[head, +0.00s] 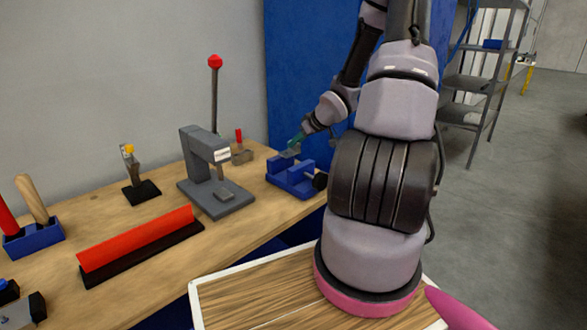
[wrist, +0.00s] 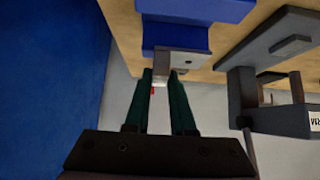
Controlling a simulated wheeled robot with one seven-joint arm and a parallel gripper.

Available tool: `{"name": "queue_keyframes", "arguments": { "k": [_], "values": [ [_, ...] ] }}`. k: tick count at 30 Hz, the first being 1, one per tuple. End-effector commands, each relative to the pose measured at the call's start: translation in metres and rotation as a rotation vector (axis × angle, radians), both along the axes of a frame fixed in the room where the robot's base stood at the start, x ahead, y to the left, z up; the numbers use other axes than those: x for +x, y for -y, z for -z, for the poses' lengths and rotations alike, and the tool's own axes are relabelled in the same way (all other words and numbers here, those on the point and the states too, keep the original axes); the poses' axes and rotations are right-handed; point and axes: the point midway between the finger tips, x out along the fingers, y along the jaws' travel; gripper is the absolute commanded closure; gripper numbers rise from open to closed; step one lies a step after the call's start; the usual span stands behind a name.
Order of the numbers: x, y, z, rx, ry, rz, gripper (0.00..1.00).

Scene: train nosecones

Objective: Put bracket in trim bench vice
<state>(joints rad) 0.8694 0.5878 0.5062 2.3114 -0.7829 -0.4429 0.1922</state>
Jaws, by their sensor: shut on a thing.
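The blue trim bench vice (head: 290,182) stands on the wooden bench near the blue panel. It also shows at the top of the wrist view (wrist: 195,10). My gripper (head: 296,142) is just above the vice, with green fingers. In the wrist view my gripper (wrist: 164,78) is shut on the grey bracket (wrist: 183,60). The bracket (head: 289,153) is a small grey piece at the fingertips, at or just above the vice's jaws. I cannot tell whether it touches the vice. Part of the bracket is hidden between the fingers.
A grey press (head: 212,185) with a red-knobbed lever stands left of the vice. A small block with a red handle (head: 240,152) sits behind. A long red bar (head: 138,240) lies on the bench (head: 245,222). The blue panel (wrist: 50,90) is close beside my gripper.

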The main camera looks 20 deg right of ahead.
Motion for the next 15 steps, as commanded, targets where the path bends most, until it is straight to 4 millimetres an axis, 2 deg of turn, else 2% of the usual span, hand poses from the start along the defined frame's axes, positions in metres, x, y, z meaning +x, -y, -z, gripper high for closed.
{"name": "queue_keyframes", "arguments": {
  "k": [3, 11, 15],
  "values": [
    [0.000, -0.002, 0.022, 0.003, -0.003, -0.003, 1.00],
    [0.000, -0.001, 0.045, 0.001, 0.000, -0.001, 1.00],
    [0.000, -0.001, 0.067, 0.003, -0.003, -0.001, 1.00]
  ]
}}
